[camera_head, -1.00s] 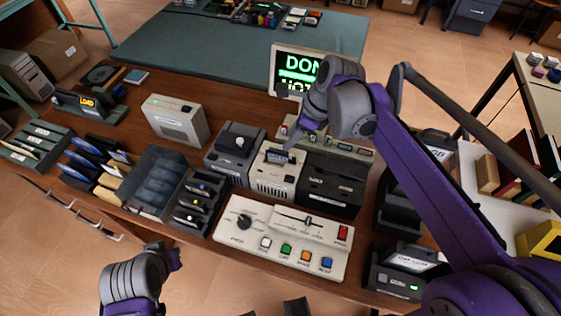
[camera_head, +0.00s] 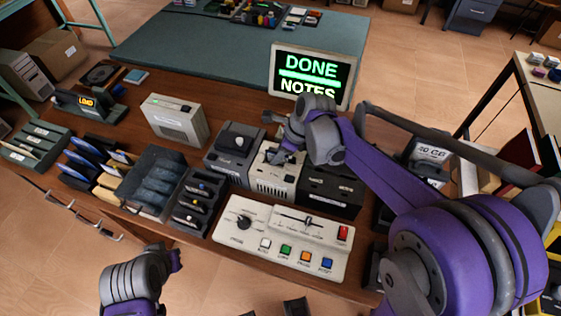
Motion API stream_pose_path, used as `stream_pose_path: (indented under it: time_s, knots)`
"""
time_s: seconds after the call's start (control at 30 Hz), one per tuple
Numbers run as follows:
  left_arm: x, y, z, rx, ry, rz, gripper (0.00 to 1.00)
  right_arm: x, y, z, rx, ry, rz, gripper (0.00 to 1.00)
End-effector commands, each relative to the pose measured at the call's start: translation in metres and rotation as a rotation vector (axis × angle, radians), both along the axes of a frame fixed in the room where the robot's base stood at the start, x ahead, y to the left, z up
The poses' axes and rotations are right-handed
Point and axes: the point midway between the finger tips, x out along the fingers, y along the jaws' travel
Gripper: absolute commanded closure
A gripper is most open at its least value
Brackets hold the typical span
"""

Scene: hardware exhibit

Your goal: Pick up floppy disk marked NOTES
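No disk marked NOTES can be made out; the gripper covers the top of the drive, where a disk would be hidden. Whether these fingers are shut on anything is too small to tell. My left gripper (camera_head: 176,260) is low at the front left, clear of the desk items; its fingertips are unclear.
Dark drive units (camera_head: 234,151) stand close beside the beige one. A control panel (camera_head: 283,238) with coloured buttons lies in front. Disk racks (camera_head: 98,171) and a dark padded tray (camera_head: 154,182) fill the left. A beige box (camera_head: 176,121) stands behind them.

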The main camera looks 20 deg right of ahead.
Motion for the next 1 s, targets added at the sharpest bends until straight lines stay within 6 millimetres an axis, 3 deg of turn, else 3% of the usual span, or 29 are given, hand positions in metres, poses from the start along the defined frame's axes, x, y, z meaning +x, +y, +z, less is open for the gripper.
stream_pose_path:
  time_s: [0.17,0.3,0.4,1.0]
  knots:
    - [0.0,0.0,0.0001,0.0,0.0,0.0,1.0,-0.0001,-0.0002,0.0002,0.0,0.0,0.0,0.62]
    - [0.0,0.0,0.0001,0.0,0.0,0.0,1.0,-0.0001,-0.0002,0.0003,0.0,0.0,0.0,0.87]
    - [0.0,0.0,0.0001,0.0,0.0,0.0,1.0,-0.0002,-0.0003,0.0004,0.0,0.0,0.0,1.0]
    - [0.0003,0.0,0.0008,0.0,0.0,0.0,1.0,-0.0003,-0.0003,0.0071,-0.001,-0.001,0.0,1.0]
